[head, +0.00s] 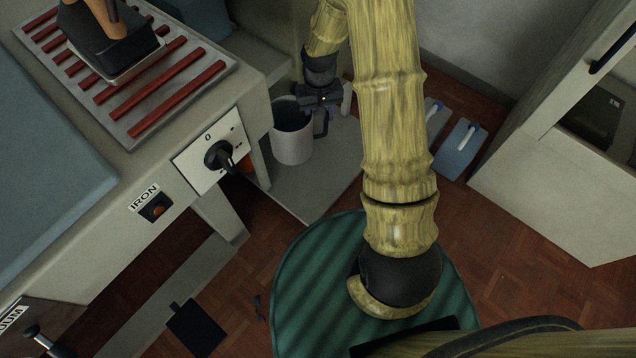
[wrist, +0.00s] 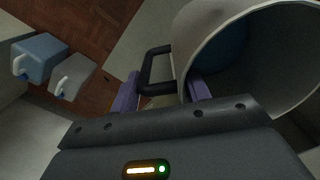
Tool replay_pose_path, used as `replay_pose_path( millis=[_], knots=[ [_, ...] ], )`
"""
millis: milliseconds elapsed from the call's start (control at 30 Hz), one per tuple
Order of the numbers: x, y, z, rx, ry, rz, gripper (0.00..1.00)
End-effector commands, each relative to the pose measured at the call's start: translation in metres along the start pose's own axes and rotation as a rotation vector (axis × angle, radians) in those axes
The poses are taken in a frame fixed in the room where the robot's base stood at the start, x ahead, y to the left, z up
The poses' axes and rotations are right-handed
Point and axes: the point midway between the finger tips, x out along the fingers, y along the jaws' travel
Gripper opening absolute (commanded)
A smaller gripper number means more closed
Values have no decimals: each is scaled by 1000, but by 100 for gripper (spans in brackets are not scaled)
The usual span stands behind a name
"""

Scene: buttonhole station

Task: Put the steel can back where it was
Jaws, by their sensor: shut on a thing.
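The steel can (head: 292,146) is pale grey and roughly upright, with a dark inside and a black handle (head: 321,124) on its right. In the wrist view the can (wrist: 285,75) fills the upper right, its open mouth showing a bluish patch inside. My gripper (head: 322,104) is shut on the can at the handle side. In the wrist view its purple fingers (wrist: 163,93) lie either side of the handle (wrist: 150,68), the right one at the can's rim. I cannot tell whether the can's base touches the grey board below.
The ironing bench with its dial panel (head: 212,150) stands close left of the can. A grey low board (head: 310,190) lies beneath. Blue and grey handled blocks (head: 459,150) sit on the floor to the right, before a pale cabinet (head: 545,185). A green round mat (head: 310,285) lies in front.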

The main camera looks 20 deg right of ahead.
Motion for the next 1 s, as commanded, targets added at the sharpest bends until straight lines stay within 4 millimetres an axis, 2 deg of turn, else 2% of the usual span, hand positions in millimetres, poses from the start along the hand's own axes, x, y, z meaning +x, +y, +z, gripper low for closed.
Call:
replay_pose_path(
  millis=[133,267,600,700,833,1000],
  knots=[
    [8,1,2,32,0,-2,0],
    [32,5,8,131,-4,-7,0],
    [134,28,42,632,-12,-9,0],
    [157,35,52,771,-10,-3,0],
    [174,42,61,894,-4,3,0],
    [179,44,64,945,-1,6,0]
  ],
)
